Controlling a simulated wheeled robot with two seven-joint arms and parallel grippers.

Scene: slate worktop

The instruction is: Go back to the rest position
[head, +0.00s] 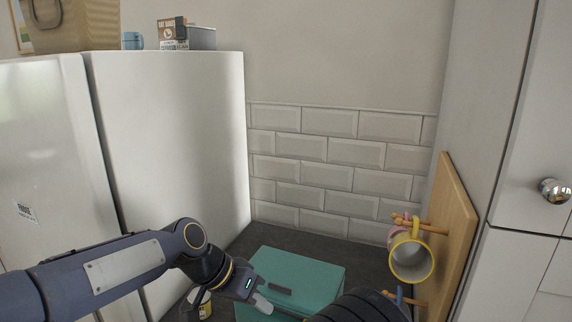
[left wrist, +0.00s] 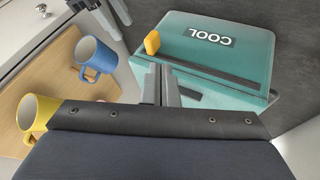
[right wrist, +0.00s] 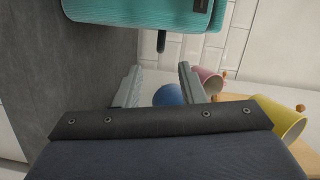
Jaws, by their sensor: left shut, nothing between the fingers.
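My left gripper (head: 262,303) is in front of a teal cool box (head: 300,272) in the head view. In the left wrist view its fingers (left wrist: 162,85) are together with nothing between them, and the box (left wrist: 225,45), marked COOL, lies beyond them. My right gripper (right wrist: 158,82) shows in the right wrist view with its two fingers apart and empty. A blue mug (right wrist: 168,95) shows behind the gap between them. In the head view only a dark part of my right arm shows at the bottom.
A wooden board with pegs (head: 459,230) stands at the right and holds a yellow-rimmed mug (head: 411,262) and a pink one. A jar (head: 205,307) is partly hidden by my left arm. A white fridge (head: 175,140) stands at the left. A tiled wall (head: 325,175) closes the back.

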